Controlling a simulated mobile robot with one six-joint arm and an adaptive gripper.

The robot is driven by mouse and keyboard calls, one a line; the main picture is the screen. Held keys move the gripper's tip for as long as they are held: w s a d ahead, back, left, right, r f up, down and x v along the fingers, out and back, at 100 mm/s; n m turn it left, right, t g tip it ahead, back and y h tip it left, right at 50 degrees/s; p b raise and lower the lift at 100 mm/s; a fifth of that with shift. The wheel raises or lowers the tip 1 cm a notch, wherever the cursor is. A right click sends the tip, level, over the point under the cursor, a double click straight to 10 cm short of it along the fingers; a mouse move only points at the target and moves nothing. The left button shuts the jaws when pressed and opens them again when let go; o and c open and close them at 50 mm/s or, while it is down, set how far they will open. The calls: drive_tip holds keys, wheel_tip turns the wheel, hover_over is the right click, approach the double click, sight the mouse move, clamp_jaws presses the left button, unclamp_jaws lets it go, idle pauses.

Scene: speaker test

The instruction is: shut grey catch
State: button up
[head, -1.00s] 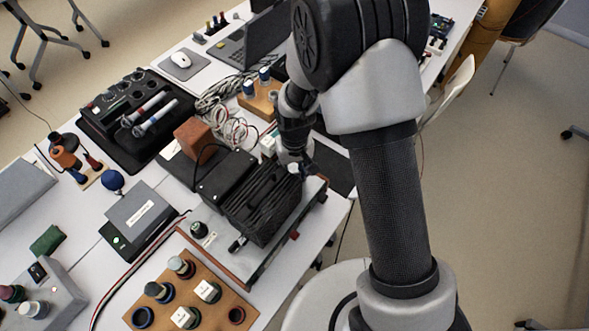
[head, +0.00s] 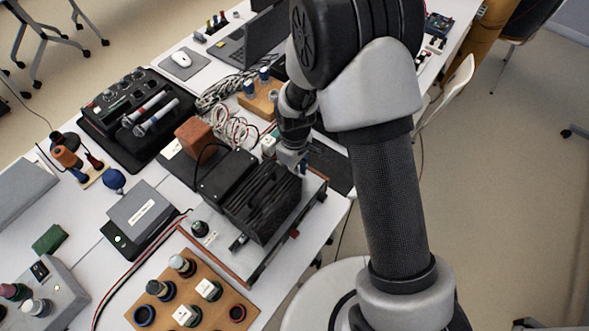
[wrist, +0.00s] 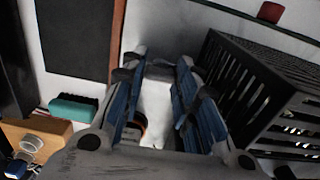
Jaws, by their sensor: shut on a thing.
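My gripper (head: 300,165) is at the far right corner of the black finned box in the head view. In the wrist view, its two blue-padded fingers (wrist: 160,66) stand a little apart, with a small grey piece (wrist: 158,73) between their tips. This looks like the grey catch, and the gripper is shut on it. My fingers hide most of it, so I cannot tell whether the catch is closed. In the head view, the gripper covers the catch.
The black finned box (head: 266,203) stands close beside the gripper; its slotted side (wrist: 255,95) fills the right of the wrist view. A red knob (wrist: 271,12) is beyond. A teal brush (wrist: 73,109) lies left. A wooden peg board (head: 205,277) is at the front.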

idle(0.4)
drive_tip(key=o, duration=1.1)
drive_tip(key=shift+c, duration=0.2)
drive_tip(key=shift+r, duration=4.05)
drive_tip(key=shift+w, duration=0.1)
